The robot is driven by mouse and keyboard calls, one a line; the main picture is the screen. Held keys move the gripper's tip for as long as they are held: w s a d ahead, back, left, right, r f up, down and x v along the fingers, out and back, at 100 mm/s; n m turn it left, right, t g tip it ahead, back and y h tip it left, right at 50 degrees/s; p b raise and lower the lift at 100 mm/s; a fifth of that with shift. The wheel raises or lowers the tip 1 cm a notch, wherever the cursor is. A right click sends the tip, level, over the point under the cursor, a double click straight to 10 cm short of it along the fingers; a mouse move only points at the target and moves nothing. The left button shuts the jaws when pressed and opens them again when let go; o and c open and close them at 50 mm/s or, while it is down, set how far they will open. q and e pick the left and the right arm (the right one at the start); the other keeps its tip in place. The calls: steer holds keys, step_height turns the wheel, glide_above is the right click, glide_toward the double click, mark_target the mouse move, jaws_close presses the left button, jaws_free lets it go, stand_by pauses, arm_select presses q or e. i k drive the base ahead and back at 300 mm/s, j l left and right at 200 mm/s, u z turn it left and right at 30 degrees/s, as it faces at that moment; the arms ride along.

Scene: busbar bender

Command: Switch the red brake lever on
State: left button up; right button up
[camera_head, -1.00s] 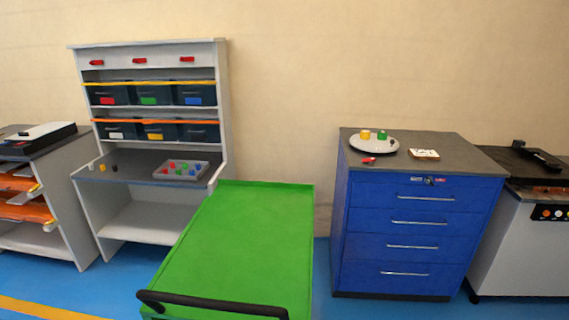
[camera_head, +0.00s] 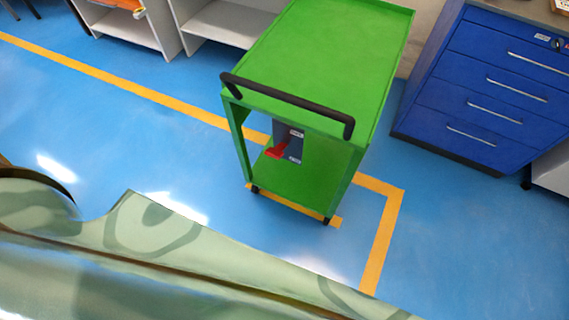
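The red brake lever (camera_head: 277,151) sits low at the near end of the green cart (camera_head: 330,48), under the black handle bar (camera_head: 288,103). It sticks out toward the lower left from a dark grey box (camera_head: 290,140) with small pale labels. The box is between the cart's top and its lower shelf (camera_head: 300,180). From this angle I cannot tell which position the lever is in. Neither of my grippers is in view.
A blue drawer cabinet (camera_head: 485,85) stands right of the cart. White shelf units (camera_head: 230,20) stand behind on the left. Blue floor (camera_head: 150,140) with yellow lines (camera_head: 384,240) is clear around the cart's near end. A green patterned surface (camera_head: 150,250) fills the lower left.

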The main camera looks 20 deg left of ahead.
mark_target(276, 152)
steer(key=u, duration=0.85)
